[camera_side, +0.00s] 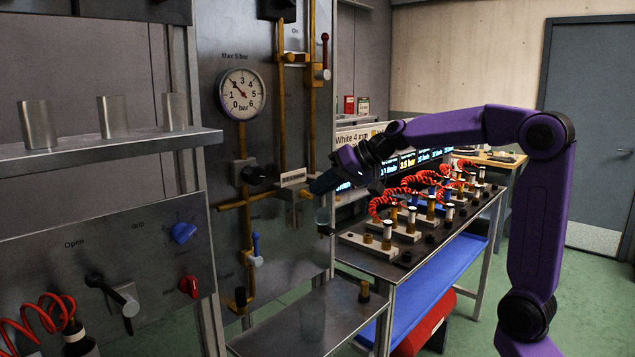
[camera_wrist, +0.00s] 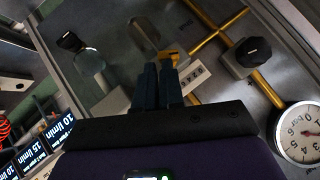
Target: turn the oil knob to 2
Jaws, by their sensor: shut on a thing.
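My gripper (camera_side: 314,187) reaches in from the right to the steel panel, at the end of a brass pipe. In the wrist view its two dark fingers (camera_wrist: 160,66) are close together, shut on a small yellow piece, which I take for the oil knob (camera_wrist: 172,54). The fingers hide most of this knob, and its pointer cannot be made out. A white scale label (camera_wrist: 193,76) sits right beside the fingertips; it also shows in the side view (camera_side: 292,177). Its figures are too small to read surely.
A black knob on a grey block (camera_wrist: 253,51) and a round pressure gauge (camera_side: 242,94) are on the panel near my gripper. A bench with red coiled hoses (camera_side: 383,202) stands to the right.

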